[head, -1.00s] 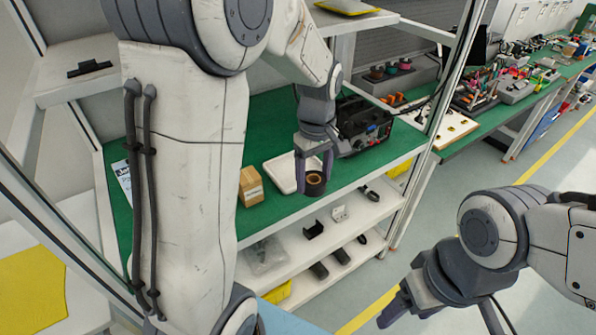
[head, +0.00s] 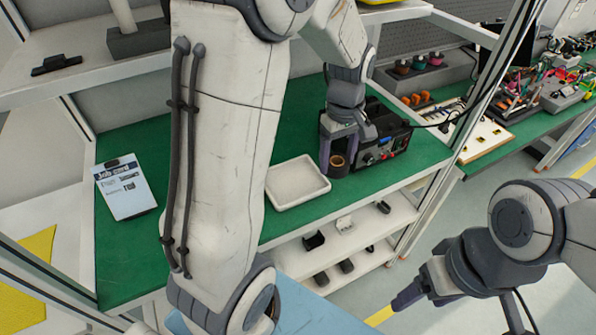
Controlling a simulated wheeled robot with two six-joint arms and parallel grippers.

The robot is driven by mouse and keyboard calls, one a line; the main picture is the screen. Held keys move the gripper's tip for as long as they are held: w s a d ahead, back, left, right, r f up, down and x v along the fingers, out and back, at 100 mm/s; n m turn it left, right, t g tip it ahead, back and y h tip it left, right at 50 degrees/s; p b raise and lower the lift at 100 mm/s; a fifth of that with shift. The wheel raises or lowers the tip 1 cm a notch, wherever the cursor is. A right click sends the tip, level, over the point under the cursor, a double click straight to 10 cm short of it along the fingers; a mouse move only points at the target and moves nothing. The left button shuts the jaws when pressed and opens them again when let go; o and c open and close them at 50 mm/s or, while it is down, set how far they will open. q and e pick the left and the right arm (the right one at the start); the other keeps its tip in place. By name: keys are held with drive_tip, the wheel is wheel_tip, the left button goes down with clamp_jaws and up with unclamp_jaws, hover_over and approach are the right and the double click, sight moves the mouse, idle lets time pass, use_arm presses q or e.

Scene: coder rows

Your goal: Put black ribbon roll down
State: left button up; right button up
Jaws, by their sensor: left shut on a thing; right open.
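The black ribbon roll (head: 338,161), dark with a tan core, is between the fingers of my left gripper (head: 338,155). My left gripper is shut on it, low over the green worktop (head: 345,187), right of a white tray (head: 298,183) and close in front of a black device with knobs (head: 385,150). I cannot tell whether the roll touches the worktop. My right gripper (head: 405,298) is at the lower right, over the floor, away from the bench and empty.
A job card clipboard (head: 125,187) lies on the worktop's left. A lower white shelf (head: 345,245) holds several small dark parts. A metal post (head: 490,85) stands at the bench's right end. Worktop is clear between clipboard and my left arm.

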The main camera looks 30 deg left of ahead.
use_arm(q)
drive_tip(key=p, duration=0.2)
hover_over(294, 183)
wheel_tip(294, 183, down, 6)
drive_tip(key=shift+a+f, duration=0.1)
drive_tip(key=shift+f, duration=2)
drive_tip(key=o, duration=1.2)
drive_tip(key=shift+o, duration=0.2)
wheel_tip(294, 183, up, 12)
drive_tip(key=b, duration=0.1)
drive_tip(key=s+d+r+m, duration=0.2)
drive_tip(key=d+m, duration=0.3)
drive_tip(key=d, duration=0.6)
drive_tip(key=s+d+m+h, duration=0.1)
drive_tip(key=s+d+m, duration=1.3)
drive_tip(key=s, duration=0.4)
drive_tip(key=shift+d, duration=0.4)
drive_tip(key=shift+r, duration=0.15)
